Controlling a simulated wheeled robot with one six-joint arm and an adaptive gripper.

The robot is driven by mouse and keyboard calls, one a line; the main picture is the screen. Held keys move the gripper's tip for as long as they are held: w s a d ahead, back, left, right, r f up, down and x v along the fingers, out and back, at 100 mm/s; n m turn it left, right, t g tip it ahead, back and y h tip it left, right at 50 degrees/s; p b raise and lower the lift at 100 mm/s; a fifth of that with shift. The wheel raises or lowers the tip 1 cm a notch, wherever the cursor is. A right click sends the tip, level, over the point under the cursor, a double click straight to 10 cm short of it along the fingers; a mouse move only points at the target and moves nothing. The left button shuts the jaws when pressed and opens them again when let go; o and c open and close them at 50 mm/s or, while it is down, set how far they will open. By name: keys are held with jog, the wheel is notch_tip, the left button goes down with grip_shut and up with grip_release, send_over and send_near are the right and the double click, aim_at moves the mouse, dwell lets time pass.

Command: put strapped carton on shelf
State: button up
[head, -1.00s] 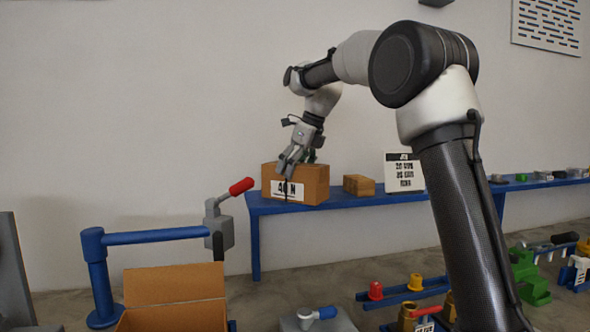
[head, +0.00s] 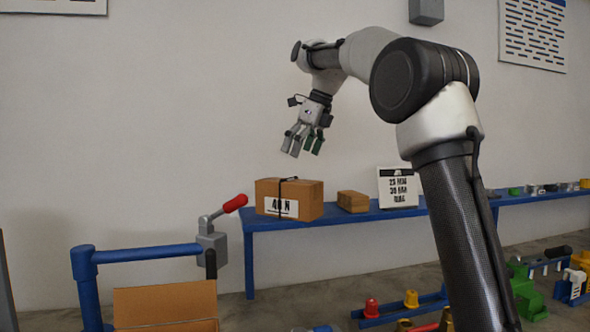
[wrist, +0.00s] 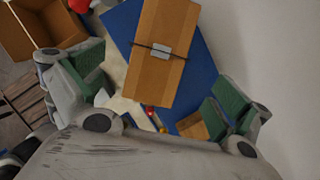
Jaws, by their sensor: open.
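The strapped carton (head: 289,200) is a brown box with a dark strap and a white label reading "40 N". It stands upright on the left end of the blue shelf (head: 340,220) in the head view. The carton also shows in the wrist view (wrist: 158,75), with its strap and a grey buckle across the top. My gripper (head: 303,153) is above the carton and apart from it, fingers pointing down. It is open and empty, with the green finger pads (wrist: 160,100) spread wide.
A small brown block (head: 353,201) and a white sign (head: 398,188) stand right of the carton on the shelf. A red-handled lever (head: 235,203) rises left of the shelf. An open cardboard box (head: 166,305) is at the lower left, beside a blue rail (head: 150,252).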

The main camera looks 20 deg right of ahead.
jog(key=s+d+f+n+h, duration=0.1)
jog(key=s+d+n, duration=0.1)
jog(key=s+n, duration=0.25)
jog(key=s+d+n, duration=0.3)
jog(key=s, duration=0.3)
jog(key=s+d+f+n+h, duration=0.1)
jog(key=s+d+f+n, duration=0.2)
jog(key=s+f+n, duration=0.6)
jog(key=s+d+f+n+t+h, duration=0.1)
jog(key=s+d+f+n, duration=0.3)
jog(key=s+f+n, duration=0.6)
jog(key=s+f, duration=0.2)
jog(key=s, duration=0.5)
jog(key=shift+s+f, duration=0.35)
jog(key=shift+f, duration=0.05)
jog(key=shift+n, duration=0.25)
